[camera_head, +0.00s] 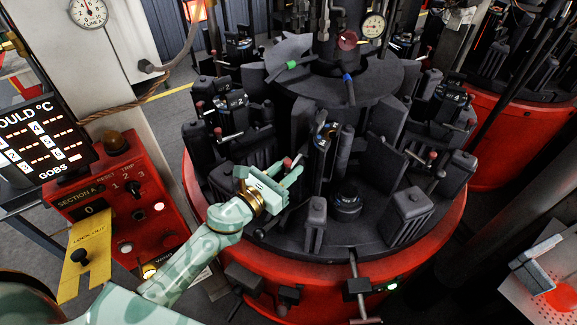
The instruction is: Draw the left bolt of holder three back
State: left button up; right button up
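The rotary mould machine (455,203) has a red rim and dark mould holders around its table. A bolt with a red tip (288,162) and a pale bar shows on the near left holder. My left gripper (289,170) reaches in from the lower left, its two pale green fingers apart. The red tip is at the fingertips, and I cannot tell whether they touch it. Another red-tipped bolt (431,156) shows on the holder at the right. My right gripper is not in view.
A red control box (128,205) with a yellow lockout plate (88,250) stands left of the machine, below a temperature display (40,140). Dark upright blocks (316,225) crowd the table near my gripper. A second red-rimmed machine (500,120) stands at the right.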

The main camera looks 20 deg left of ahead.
pick_arm(q)
jog(key=shift+s+a, duration=0.1)
jog(key=shift+s, duration=0.1)
jog(key=b+v, duration=0.4)
jog(key=v, duration=1.2)
jog(key=shift+a, duration=0.1)
